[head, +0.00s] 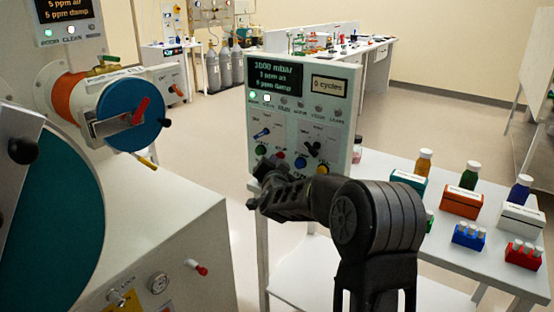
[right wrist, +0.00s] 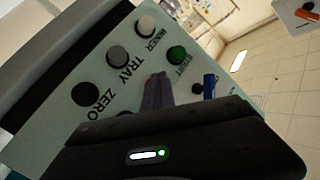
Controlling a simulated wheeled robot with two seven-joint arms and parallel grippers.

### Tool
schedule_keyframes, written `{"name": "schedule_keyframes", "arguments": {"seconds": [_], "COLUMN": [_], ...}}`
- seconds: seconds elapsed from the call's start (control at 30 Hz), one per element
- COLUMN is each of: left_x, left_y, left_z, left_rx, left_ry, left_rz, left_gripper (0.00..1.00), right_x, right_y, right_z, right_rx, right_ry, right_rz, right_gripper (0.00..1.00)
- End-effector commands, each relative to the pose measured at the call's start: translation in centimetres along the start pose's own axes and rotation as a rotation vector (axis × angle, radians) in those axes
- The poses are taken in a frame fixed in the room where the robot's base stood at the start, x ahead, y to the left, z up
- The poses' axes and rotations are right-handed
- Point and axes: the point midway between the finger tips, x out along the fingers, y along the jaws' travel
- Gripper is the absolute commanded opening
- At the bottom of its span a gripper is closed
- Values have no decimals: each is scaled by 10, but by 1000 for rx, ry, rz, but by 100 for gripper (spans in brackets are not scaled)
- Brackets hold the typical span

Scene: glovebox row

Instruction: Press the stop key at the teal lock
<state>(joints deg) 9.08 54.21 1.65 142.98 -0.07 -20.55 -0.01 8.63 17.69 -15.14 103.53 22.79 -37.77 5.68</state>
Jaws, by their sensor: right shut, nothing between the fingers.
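The key panel (head: 303,110) stands upright in the middle of the head view, with a lit display, small levers and a row of coloured keys including a red key (head: 280,155). The teal lock door (head: 50,215) is a big disc at the left. My right gripper (head: 258,180) is shut and empty at the panel's lower left, hiding part of it. In the right wrist view its fingers (right wrist: 158,92) are close to the panel face, near a green key (right wrist: 177,54) and a grey key (right wrist: 117,56). Touch cannot be told. No stop label is readable. My left gripper is out of view.
A blue round door (head: 128,108) with a red handle is at the upper left. A white table (head: 400,165) at the right carries bottles, boxes and vial racks. A long bench (head: 350,60) stands behind. Floor between them is clear.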

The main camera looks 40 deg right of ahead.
Motion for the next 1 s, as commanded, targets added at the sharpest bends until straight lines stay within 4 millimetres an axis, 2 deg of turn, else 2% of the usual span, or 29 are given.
{"name": "schedule_keyframes", "arguments": {"seconds": [0.57, 1.0], "left_x": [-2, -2], "left_y": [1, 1], "left_z": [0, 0], "left_rx": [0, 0], "left_ry": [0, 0], "left_rz": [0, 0], "left_gripper": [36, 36], "right_x": [-16, -19], "right_y": [-9, -10], "right_z": [8, 10], "right_rx": [1, 0], "right_ry": [1, 0], "right_rz": [0, -1], "right_gripper": [0, 0]}}
